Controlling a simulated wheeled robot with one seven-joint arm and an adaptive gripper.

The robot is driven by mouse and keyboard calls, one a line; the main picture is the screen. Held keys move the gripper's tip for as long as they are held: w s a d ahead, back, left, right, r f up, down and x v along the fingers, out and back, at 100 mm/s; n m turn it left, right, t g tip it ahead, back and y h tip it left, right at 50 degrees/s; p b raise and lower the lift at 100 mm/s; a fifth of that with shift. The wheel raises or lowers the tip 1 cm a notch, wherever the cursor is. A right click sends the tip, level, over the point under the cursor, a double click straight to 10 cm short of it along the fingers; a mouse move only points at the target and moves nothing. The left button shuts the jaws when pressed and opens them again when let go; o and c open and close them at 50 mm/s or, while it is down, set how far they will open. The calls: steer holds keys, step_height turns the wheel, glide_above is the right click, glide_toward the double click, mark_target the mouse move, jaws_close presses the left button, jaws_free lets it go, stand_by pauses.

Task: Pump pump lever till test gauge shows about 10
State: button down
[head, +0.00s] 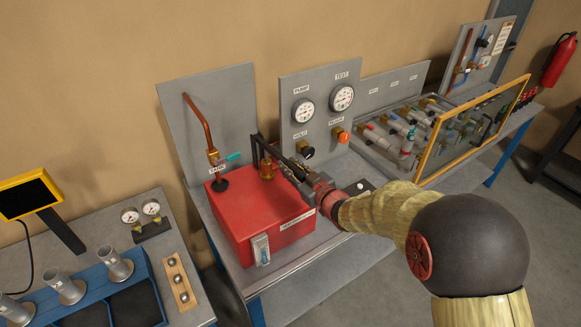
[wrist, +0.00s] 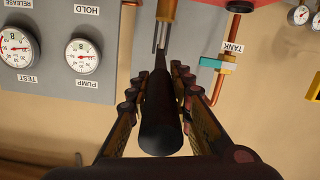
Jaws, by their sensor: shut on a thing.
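The dark pump lever (head: 273,153) rises from the brass pump fitting (head: 266,170) on top of the red tank (head: 262,212). My gripper (head: 298,174) is shut on the lever's handle. In the wrist view, which is upside down, the black handle (wrist: 161,115) lies between the two fingers of my gripper (wrist: 160,85). The test gauge (head: 342,97) is on the grey panel, right of the pump gauge (head: 303,111). Both dials also show in the wrist view, test (wrist: 15,47) and pump (wrist: 83,55), with red needles. The needles are too small to read exactly.
The hold knob (head: 307,152) and orange release knob (head: 343,136) sit below the gauges. A copper pipe with a teal-handled valve (head: 234,156) stands left. A yellow-framed rack (head: 440,135) is to the right. A side bench holds blue trays (head: 95,290).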

steer(key=shift+w+r, duration=0.1)
steer(key=shift+r, duration=0.35)
steer(key=c, duration=2)
jaws_free()
steer(key=o, duration=0.4)
steer(key=shift+f, duration=0.2)
steer(key=v, duration=1.2)
steer(key=shift+f, duration=0.1)
